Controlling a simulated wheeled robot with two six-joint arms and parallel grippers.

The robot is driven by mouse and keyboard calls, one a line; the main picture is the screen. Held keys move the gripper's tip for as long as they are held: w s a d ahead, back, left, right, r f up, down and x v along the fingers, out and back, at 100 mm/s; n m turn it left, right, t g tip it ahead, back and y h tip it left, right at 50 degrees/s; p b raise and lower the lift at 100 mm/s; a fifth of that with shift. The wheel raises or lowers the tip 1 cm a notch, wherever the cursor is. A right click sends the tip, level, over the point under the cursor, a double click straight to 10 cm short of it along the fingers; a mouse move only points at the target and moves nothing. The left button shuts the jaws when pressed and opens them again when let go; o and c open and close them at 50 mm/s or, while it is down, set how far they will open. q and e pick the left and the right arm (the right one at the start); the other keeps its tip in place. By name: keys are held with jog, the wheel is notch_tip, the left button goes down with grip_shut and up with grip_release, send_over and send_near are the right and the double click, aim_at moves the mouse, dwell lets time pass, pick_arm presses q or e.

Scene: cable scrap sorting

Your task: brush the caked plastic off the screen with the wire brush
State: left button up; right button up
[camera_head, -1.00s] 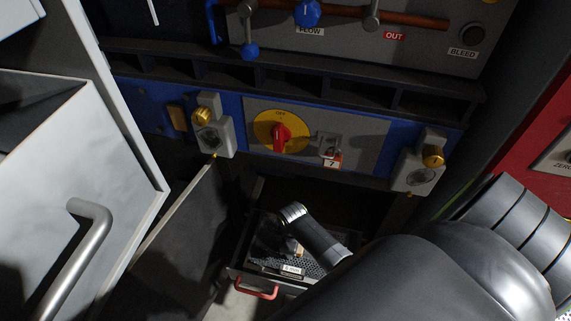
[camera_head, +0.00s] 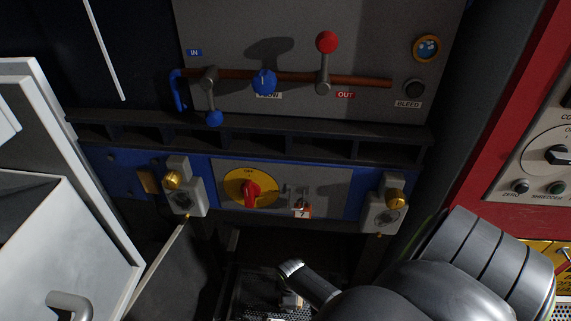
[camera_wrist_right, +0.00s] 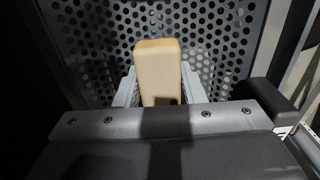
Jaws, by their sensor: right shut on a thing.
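My right gripper (camera_wrist_right: 150,95) is shut on a pale wooden block, the wire brush (camera_wrist_right: 160,72), in the right wrist view. The brush's bristles are hidden. Behind and around it is the dark perforated screen (camera_wrist_right: 95,62), full of round holes. I cannot tell from this view whether the brush touches the screen. No caked plastic can be made out. In the head view my right arm reaches down at the bottom middle, and the screen is mostly cut off there. My left gripper is not in view.
Above the low opening is a panel with a red-and-yellow rotary switch (camera_head: 252,190), between two grey clamps with brass knobs (camera_head: 172,179) (camera_head: 396,198). Valve levers on a copper pipe (camera_head: 300,78) sit higher. An open pale door (camera_head: 75,235) stands at the left.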

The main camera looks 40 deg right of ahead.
aim_at(300, 301)
jog(key=shift+s+d+f+p, duration=0.1)
jog(key=shift+s+d+p, duration=0.1)
jog(key=shift+s+d, duration=0.35)
jog(key=shift+s+d+p, duration=0.2)
jog(key=shift+s+d, duration=0.15)
jog(key=shift+s, duration=0.4)
jog(key=shift+s+d+p, duration=0.7)
jog(key=shift+s+d, duration=0.4)
jog(key=shift+s, duration=0.15)
jog(key=shift+r+p, duration=0.25)
jog(key=shift+p, duration=0.05)
jog(key=shift+w+a+f, duration=0.1)
jog(key=shift+w+a, duration=0.7)
jog(key=shift+w, duration=0.2)
jog(key=shift+w+a+f, duration=0.1)
jog(key=shift+w+a, duration=0.65)
jog(key=shift+w, duration=0.25)
jog(key=shift+w+a+b, duration=0.35)
jog(key=shift+w+a, duration=0.45)
jog(key=shift+a, duration=0.05)
jog(key=shift+w+a+r+b, duration=0.1)
jog(key=shift+w+a+b, duration=0.1)
jog(key=shift+w+a, duration=1.1)
jog(key=shift+w+a+r+b, duration=0.15)
jog(key=shift+w+a, duration=0.8)
jog(key=shift+w, duration=0.55)
jog(key=shift+f, duration=0.1)
